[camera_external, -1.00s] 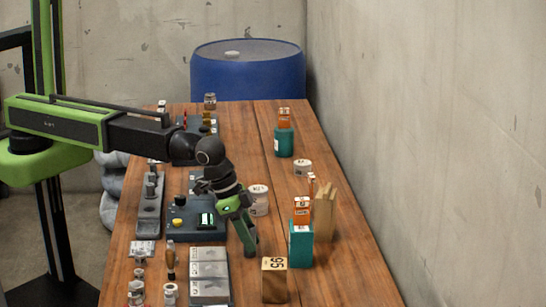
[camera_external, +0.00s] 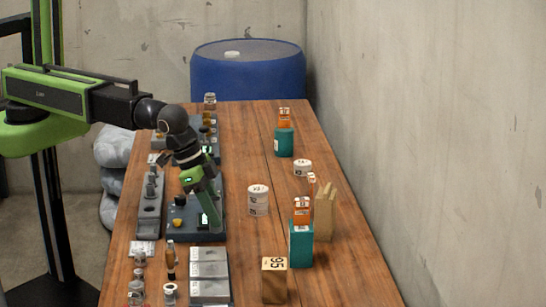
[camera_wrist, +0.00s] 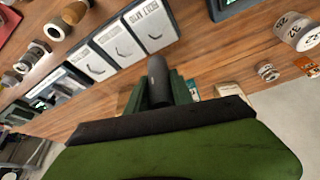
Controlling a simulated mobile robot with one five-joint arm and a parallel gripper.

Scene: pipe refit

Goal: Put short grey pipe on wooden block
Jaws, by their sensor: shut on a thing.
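My gripper (camera_external: 207,215) is over the dark panel with the yellow knob, left of the table's middle. In the wrist view my gripper (camera_wrist: 158,95) is shut on a short dark grey cylinder, the grey pipe (camera_wrist: 157,72), which stands out between the green fingers. The pipe cannot be made out in the outside view. A wooden block marked 95 (camera_external: 274,281) stands at the near part of the table, right of and nearer than my gripper, with nothing on its top. A taller pale wooden piece (camera_external: 326,212) stands further back on the right.
Teal holders with orange-labelled tops (camera_external: 301,243) stand on the right. A white labelled can (camera_external: 258,200) is just right of my gripper. Grey labelled plates (camera_external: 209,272) lie in front of it. The wooden table (camera_external: 245,245) is clear between plates and can.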

